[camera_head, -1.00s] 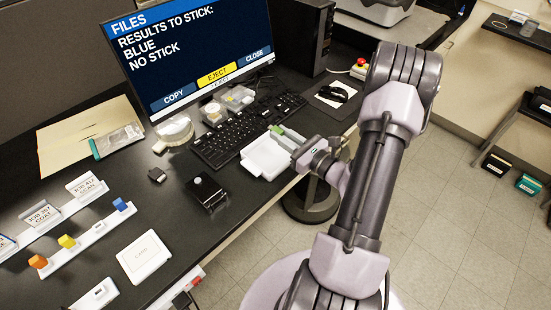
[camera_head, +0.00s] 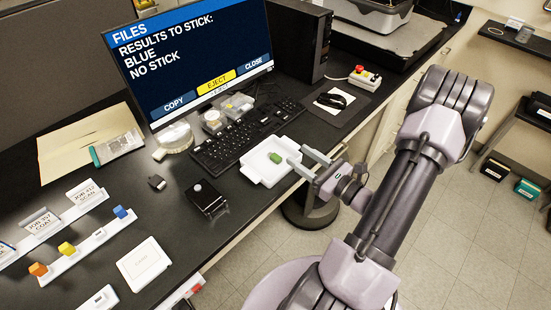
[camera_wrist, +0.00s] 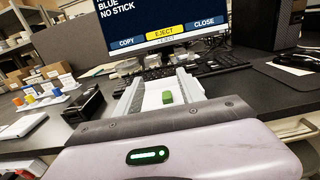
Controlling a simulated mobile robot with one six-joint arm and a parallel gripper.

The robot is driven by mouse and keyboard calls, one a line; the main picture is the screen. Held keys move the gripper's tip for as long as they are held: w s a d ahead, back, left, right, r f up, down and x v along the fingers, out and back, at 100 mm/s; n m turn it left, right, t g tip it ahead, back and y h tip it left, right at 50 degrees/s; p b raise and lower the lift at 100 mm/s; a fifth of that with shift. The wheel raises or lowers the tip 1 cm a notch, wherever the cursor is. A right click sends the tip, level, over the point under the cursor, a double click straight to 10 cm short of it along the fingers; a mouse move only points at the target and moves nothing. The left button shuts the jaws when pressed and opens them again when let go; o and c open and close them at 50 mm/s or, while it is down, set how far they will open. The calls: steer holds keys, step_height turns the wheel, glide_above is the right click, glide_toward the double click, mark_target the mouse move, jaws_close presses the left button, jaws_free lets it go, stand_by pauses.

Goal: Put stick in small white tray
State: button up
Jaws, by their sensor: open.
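A short green stick (camera_head: 275,157) lies inside the small white tray (camera_head: 256,173), on the desk in front of the keyboard. In the wrist view the green stick (camera_wrist: 167,97) rests on the tray floor, framed by my two fingers. My gripper (camera_head: 300,158) is open and empty at the tray's right side, with its fingers pointing toward the tray and a gap between them and the stick. Whether a finger touches the tray rim I cannot tell.
A white rack (camera_head: 88,246) at the left holds orange, yellow and blue sticks. The keyboard (camera_head: 240,136) and monitor (camera_head: 200,50) stand behind the tray. A black box (camera_head: 207,198) sits left of it. The floor to the right is clear.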

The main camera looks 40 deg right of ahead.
steer(key=s, duration=0.9)
steer(key=shift+s+d+p, duration=0.2)
steer(key=shift+d+p, duration=0.15)
steer(key=shift+p, duration=0.1)
steer(key=w+a+r+n+g+y+b, duration=0.1)
steer(key=w+a+r+n+g+y, duration=0.1)
steer(key=a+n+g+y, duration=0.25)
steer(key=w+a+r+n+g+y+b, duration=0.1)
steer(key=w+a+r+n+g+y, duration=0.15)
steer(key=a+n, duration=0.35)
steer(key=w+a+r+n+g+y, duration=0.1)
steer(key=w+a+n+g+y, duration=0.1)
steer(key=a+n+g, duration=0.35)
steer(key=s+a+r+n+h+b, duration=0.1)
steer(key=s+a+r+n+h, duration=0.1)
steer(key=a+r+n+h, duration=0.2)
steer(key=s+a+r+n+h+b, duration=0.2)
steer(key=a+r+n+h, duration=0.2)
steer(key=a+n, duration=0.6)
steer(key=shift+s+a+n, duration=0.3)
steer(key=shift+a+n, duration=0.1)
steer(key=shift+a, duration=0.6)
